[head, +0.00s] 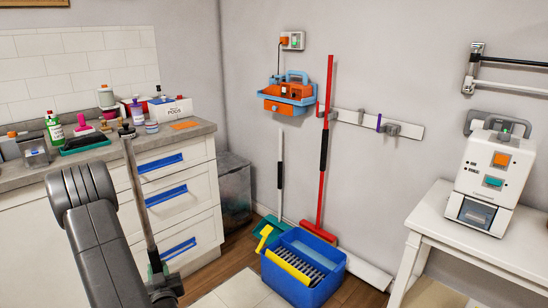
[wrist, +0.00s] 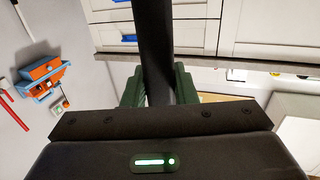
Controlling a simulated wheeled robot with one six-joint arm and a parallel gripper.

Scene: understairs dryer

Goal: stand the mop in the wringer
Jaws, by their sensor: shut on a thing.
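My gripper (head: 160,281) is shut on a long grey pole, which I take to be the mop (head: 139,190). The pole stands nearly upright, leaning a little, with a dark cap at its top in front of the counter. Its lower end is out of the head view. In the wrist view the dark shaft of the mop (wrist: 155,40) passes between the green finger pads of my gripper (wrist: 158,88). The wringer (head: 288,268), a yellow bar and grey slatted grille, sits in a blue bucket (head: 305,292) on the floor, right of my gripper and apart from the mop.
A red-handled broom (head: 326,140) and a white-and-black-handled tool (head: 280,175) stand against the wall behind the bucket. Drawers and a cluttered counter (head: 190,133) are at left. A white table (head: 470,235) with a machine (head: 490,180) is at right.

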